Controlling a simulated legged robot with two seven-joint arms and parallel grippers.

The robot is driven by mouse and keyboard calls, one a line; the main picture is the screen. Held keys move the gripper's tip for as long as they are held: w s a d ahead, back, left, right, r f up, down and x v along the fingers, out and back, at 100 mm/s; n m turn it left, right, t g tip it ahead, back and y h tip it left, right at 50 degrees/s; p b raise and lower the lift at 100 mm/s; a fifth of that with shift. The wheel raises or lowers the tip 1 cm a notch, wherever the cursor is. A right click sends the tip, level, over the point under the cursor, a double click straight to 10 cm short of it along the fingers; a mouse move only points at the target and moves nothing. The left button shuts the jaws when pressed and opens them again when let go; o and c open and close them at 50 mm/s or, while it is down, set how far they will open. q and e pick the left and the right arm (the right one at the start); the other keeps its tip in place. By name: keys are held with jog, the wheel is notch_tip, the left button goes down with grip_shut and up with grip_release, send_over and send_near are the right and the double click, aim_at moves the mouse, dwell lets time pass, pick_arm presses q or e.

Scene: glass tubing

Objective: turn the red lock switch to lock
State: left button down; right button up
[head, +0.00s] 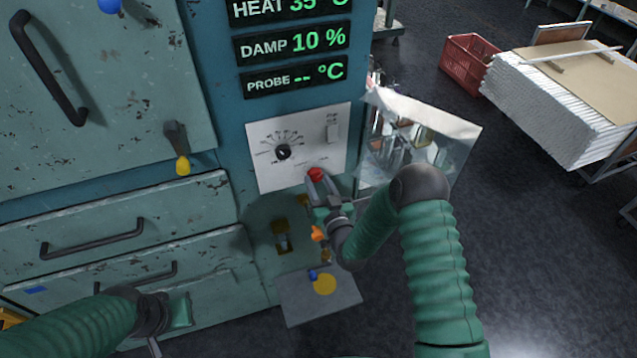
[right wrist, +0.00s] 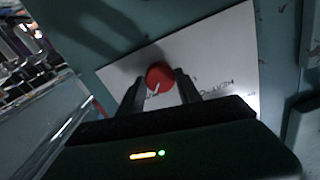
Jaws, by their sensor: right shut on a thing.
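The red lock switch (head: 315,174) is a round red knob low on the white control panel (head: 270,165) of the blue cabinet. The lettering by the knob is too small or partly hidden to read. My left gripper (head: 165,322) is low at the left, away from the panel; its fingers are not clear.
A black dial (head: 283,152) and a pale switch (head: 333,130) sit on the same panel. A clear cover (head: 425,140) stands out to the right, close behind my right arm. A grey plate (head: 300,300) lies below. Open floor is at the right.

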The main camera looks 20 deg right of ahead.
jog(key=n+b, duration=0.3)
jog(key=n, duration=0.1)
jog(key=shift+f+b, duration=0.15)
jog(key=shift+b, duration=0.15)
jog(key=n+b, duration=0.4)
jog(key=n, duration=0.1)
jog(key=shift+a, duration=0.1)
jog(key=n+b, duration=0.3)
jog(key=n, duration=0.2)
jog(key=shift+b, duration=0.4)
jog(key=shift+n+b, duration=1.05)
jog(key=shift+n, duration=0.85)
jog(key=shift+s, duration=0.1)
jog(key=o, duration=1.4)
jog(key=shift+c, duration=0.2)
